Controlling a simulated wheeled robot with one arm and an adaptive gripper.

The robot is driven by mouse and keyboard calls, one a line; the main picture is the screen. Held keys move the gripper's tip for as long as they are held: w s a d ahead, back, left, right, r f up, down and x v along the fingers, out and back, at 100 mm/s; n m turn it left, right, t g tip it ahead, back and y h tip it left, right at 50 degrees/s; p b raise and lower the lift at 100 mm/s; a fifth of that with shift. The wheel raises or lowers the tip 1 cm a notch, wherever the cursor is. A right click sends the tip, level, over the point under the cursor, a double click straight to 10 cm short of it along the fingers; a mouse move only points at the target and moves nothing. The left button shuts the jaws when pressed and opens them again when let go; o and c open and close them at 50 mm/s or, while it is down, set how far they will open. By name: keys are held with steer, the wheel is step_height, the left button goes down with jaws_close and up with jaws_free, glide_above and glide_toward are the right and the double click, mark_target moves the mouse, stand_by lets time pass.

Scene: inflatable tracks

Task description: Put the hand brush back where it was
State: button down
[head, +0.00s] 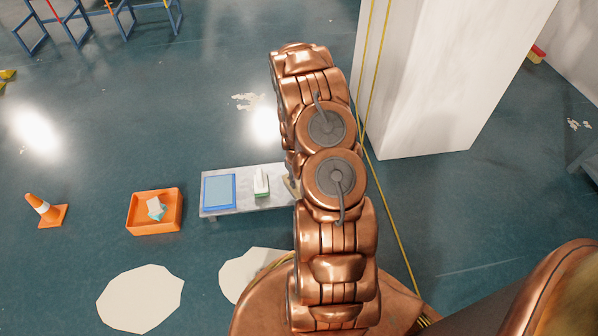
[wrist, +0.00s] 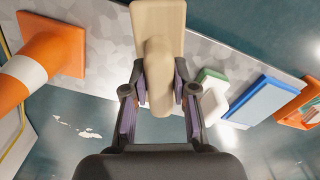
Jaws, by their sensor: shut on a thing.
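The hand brush (wrist: 158,28) is beige, with a flat block and a rounded handle. In the wrist view my gripper (wrist: 159,84) is shut on its handle, and the block points away from me. Behind the brush is the grey speckled top of a low bench (wrist: 100,45); I cannot tell whether the brush touches it. In the head view the bench (head: 225,206) is left of my arm, which hides its right end and my gripper. Only a small tan bit, perhaps of the brush, shows beside the arm.
On the bench are a blue-framed tray (head: 219,192) and a green-and-white block (head: 261,183). An orange-and-white cone (wrist: 38,62) stands near the brush in the wrist view. An orange bin (head: 141,229) and another cone (head: 46,211) stand left. A white pillar (head: 425,80) rises right.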

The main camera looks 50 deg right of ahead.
steer(key=shift+w+d+f+b, duration=0.7)
steer(key=shift+w+d, duration=0.2)
steer(key=shift+d, duration=0.15)
steer(key=shift+w+d+f+b, duration=0.75)
steer(key=shift+w+d, duration=0.1)
steer(key=shift+d, duration=0.15)
steer(key=shift+w+d+f+b, duration=0.7)
steer(key=shift+w+d, duration=0.2)
steer(key=shift+d, duration=0.15)
steer(key=shift+f, duration=0.25)
steer(key=c, duration=0.9)
jaws_free()
